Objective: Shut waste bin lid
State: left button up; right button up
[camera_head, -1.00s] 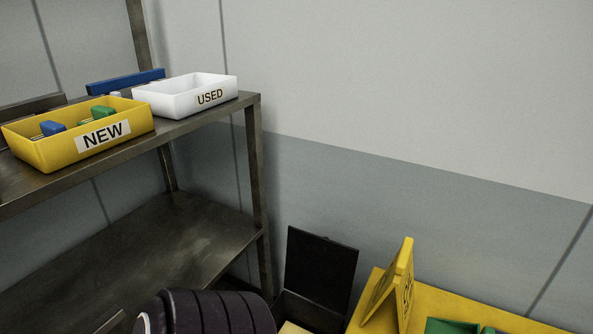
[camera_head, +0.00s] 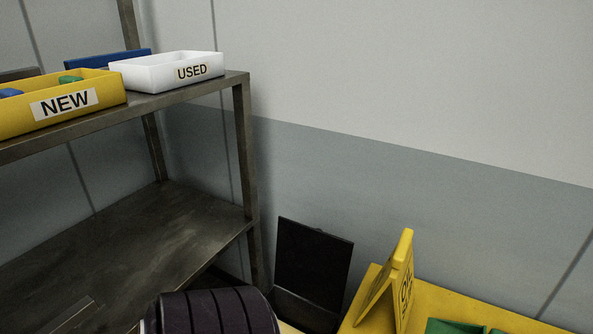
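The waste bin (camera_head: 303,311) is dark and stands on the floor between the metal shelf and the yellow surface, near the bottom of the head view. Its black lid (camera_head: 313,263) is open and stands up, tilted back toward the wall. Most of the bin body is cut off by the bottom edge or hidden. A dark ribbed arm part of mine (camera_head: 217,312) is in front of it at the bottom. Neither gripper's fingers show in this view.
A metal shelf (camera_head: 247,150) stands at left with a yellow NEW tray (camera_head: 20,122) and a white USED tray (camera_head: 150,77). A yellow folding sign (camera_head: 404,275) stands right of the bin on a yellow surface (camera_head: 455,313), near a green item (camera_head: 452,326).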

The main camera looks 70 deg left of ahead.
aim_at(313, 264)
jog(key=i+u, duration=0.15)
jog(key=u, duration=0.25)
jog(key=i+j+u, duration=0.1)
jog(key=u, duration=0.3)
